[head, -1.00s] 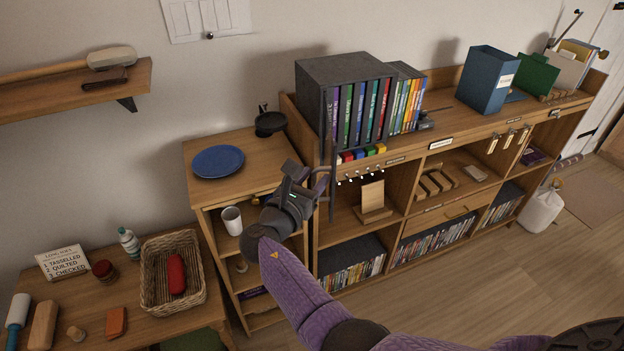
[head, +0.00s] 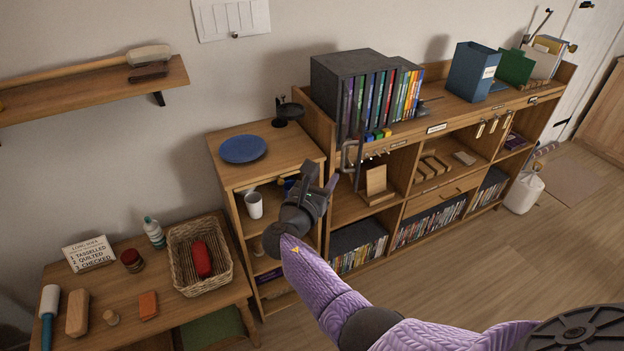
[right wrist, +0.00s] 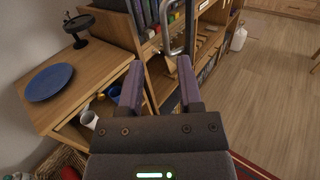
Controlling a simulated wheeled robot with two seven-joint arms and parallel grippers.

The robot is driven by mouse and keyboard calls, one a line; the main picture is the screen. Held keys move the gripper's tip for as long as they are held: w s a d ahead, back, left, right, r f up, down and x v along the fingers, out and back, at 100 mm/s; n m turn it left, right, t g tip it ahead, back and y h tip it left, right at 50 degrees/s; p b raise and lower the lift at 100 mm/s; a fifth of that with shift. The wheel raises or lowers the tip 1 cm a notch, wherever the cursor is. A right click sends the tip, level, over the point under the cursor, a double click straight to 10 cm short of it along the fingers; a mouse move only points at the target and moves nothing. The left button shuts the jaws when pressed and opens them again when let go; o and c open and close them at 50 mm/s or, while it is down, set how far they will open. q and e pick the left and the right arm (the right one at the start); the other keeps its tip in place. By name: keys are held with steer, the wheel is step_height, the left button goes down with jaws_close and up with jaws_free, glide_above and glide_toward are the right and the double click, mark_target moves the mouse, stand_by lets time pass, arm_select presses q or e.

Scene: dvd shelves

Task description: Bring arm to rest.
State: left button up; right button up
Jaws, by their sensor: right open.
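My right gripper (head: 322,181) is in front of the small side shelf and the left end of the long bookcase. In the right wrist view its two purple-padded fingers (right wrist: 158,88) stand apart with nothing between them. My purple right arm reaches up to it from the bottom right of the head view. A grey metal handle (right wrist: 190,35) rises just beyond the fingers in the wrist view; it also shows beside the gripper in the head view (head: 349,155). I cannot tell whether they touch. My left gripper is not in view.
The side shelf (head: 275,165) holds a blue plate (head: 243,149) and a white mug (head: 254,205). The bookcase (head: 430,205) carries a dark DVD box (head: 345,72) and a blue file box (head: 473,72). A low table at left holds a basket (head: 185,275). Open floor (head: 480,270) lies at right.

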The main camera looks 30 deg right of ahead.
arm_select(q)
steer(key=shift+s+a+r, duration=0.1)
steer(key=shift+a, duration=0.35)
arm_select(e)
steer(key=shift+s+f, duration=0.15)
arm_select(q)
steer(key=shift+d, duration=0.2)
